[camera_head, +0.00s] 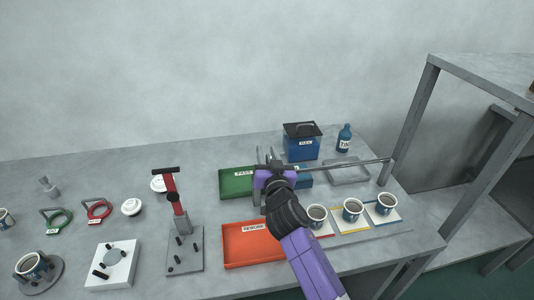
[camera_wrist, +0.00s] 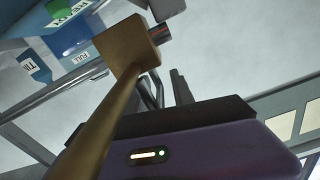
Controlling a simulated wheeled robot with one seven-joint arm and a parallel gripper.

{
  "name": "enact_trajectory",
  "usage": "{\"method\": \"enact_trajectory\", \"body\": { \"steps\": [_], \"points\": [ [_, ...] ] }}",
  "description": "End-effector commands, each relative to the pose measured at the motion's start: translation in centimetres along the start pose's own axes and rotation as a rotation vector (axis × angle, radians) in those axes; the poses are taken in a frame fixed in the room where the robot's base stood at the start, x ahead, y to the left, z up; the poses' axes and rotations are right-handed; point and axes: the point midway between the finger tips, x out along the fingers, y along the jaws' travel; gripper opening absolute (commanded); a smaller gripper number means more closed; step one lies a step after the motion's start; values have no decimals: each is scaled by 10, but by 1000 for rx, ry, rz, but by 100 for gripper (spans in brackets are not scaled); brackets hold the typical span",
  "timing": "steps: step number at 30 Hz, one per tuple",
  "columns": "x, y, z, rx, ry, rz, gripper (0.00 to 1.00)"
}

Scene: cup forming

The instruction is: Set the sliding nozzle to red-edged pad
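Three cups stand on pads at the right front of the bench. The left cup (camera_head: 317,213) is on a pad partly hidden by my arm, its red edge barely showing. The middle pad (camera_head: 352,230) has a yellow edge and the right pad (camera_head: 388,222) a blue one. A grey horizontal rail (camera_head: 340,163) runs behind the cups. My gripper (camera_head: 266,157) is at the rail's left end, its fingers apart. In the wrist view, a brass bar with a block (camera_wrist: 128,43) crosses close above my gripper (camera_wrist: 167,88). I cannot clearly identify the nozzle.
A green tray (camera_head: 236,182), an orange tray (camera_head: 240,259), a blue box (camera_head: 301,148) and a blue bottle (camera_head: 344,138) surround my arm. A red-handled press (camera_head: 172,190) stands to the left. A metal shelf frame (camera_head: 412,115) rises at the right.

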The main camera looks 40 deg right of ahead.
Motion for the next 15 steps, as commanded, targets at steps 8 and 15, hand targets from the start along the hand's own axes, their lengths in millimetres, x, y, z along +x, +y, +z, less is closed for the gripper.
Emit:
{"method": "enact_trajectory", "body": {
  "steps": [8, 15],
  "points": [
    [0, 0, 0, 0, 0, 0, 0],
    [0, 0, 0, 0, 0, 0, 0]
  ]
}}
